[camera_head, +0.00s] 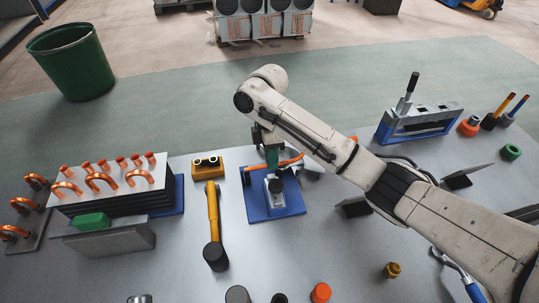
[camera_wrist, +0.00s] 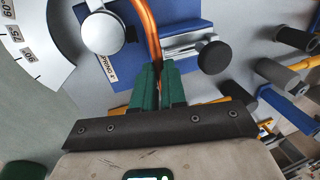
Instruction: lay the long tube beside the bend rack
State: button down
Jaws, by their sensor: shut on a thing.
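My gripper (camera_head: 271,158) is above the blue-based fixture (camera_head: 290,207) in the middle of the bench. In the wrist view its green fingers (camera_wrist: 152,85) are shut on a copper tube (camera_wrist: 147,30). The tube (camera_head: 287,163) shows as a short orange length at the fingers in the head view; the rest is hidden by the arm and fixture. A rack-like plate with copper U-bends (camera_head: 25,234) lies at the far left of the bench, likely the bend rack. I cannot tell whether the tube touches the fixture.
A finned block (camera_head: 110,203) with copper bends and stubs stands right of that plate, a green object (camera_head: 91,222) in front. A yellow-handled tool (camera_head: 214,228) lies between block and fixture. A blue-framed press (camera_head: 417,121) stands at right.

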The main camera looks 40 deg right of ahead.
jog(key=s+a+r+p, duration=0.1)
jog(key=s+a+r, duration=0.2)
jog(key=s+r, duration=0.4)
jog(key=s, duration=0.4)
jog(key=shift+a, duration=0.35)
jog(key=shift+f, duration=0.1)
